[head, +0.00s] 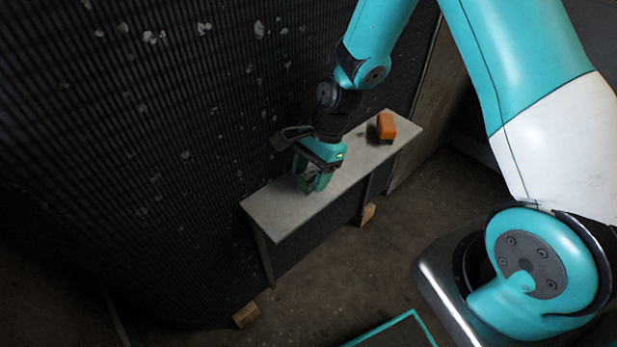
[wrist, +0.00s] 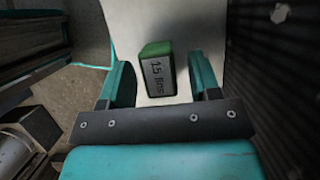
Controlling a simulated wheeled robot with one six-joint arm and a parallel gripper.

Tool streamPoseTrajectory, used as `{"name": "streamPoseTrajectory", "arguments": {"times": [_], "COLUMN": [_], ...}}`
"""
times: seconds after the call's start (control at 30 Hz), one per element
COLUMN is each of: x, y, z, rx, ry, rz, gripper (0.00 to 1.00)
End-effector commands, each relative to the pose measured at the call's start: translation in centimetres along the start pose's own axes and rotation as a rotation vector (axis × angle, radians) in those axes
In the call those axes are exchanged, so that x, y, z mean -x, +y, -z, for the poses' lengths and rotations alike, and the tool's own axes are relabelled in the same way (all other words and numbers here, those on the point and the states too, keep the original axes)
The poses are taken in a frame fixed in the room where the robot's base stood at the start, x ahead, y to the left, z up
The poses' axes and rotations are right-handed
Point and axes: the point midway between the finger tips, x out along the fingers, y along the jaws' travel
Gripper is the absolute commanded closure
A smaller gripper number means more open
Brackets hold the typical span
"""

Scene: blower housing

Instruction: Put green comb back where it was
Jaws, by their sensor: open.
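The green comb (wrist: 157,70) shows in the wrist view as a green block with a grey face marked "15 fins". It is on the pale shelf (wrist: 145,18). My gripper (wrist: 159,66) is open, with one teal finger on each side of the comb and visible gaps between. In the head view my gripper (head: 314,182) points down over the left half of the shelf (head: 275,214). The comb there is mostly hidden by the fingers, with a little green showing between them.
An orange block (head: 386,127) stands on the shelf's right part. A dark ribbed wall (head: 180,120) runs close behind the shelf. Wooden blocks (head: 246,315) lie on the floor by the shelf's legs. The shelf between gripper and orange block is clear.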

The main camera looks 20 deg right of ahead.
Motion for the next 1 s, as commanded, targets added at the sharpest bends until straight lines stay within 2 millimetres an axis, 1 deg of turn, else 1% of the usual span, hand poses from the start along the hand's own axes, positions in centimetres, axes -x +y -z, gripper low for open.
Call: {"name": "streamPoseTrajectory", "arguments": {"times": [0.03, 0.1, 0.3, 0.4, 0.53, 0.6, 0.67, 0.77, 0.8, 0.87, 0.9, 0.97, 1.0], "x": [1.4, 3.0, 7.3, 8.8, 10.0, 10.8, 11.8, 14.2, 15.3, 16.8, 17.7, 18.8, 19.3], "y": [-0.1, -0.1, -0.1, 0.0, 0.0, 0.1, 0.4, 1.7, 2.6, 4.4, 5.7, 7.8, 9.3], "z": [-0.1, -0.1, -0.1, 0.0, -0.1, -0.7, -1.9, -5.7, -7.5, -10.3, -12.1, -14.3, -15.6], "rx": [-0.001, -0.001, -0.001, -0.001, 0.003, 0.042, 0.128, 0.394, 0.534, 0.762, 0.913, 1.135, 1.273], "ry": [0.001, 0.001, 0.001, 0.001, 0.001, 0.003, 0.009, 0.026, 0.035, 0.051, 0.060, 0.077, 0.086], "rz": [0.006, 0.006, 0.005, 0.003, 0.002, 0.004, 0.010, 0.022, 0.027, 0.032, 0.034, 0.037, 0.037], "gripper": [0.43, 0.43, 0.43, 0.43, 0.43, 0.43, 0.43, 0.43, 0.43, 0.43, 0.43, 0.43, 0.43]}}
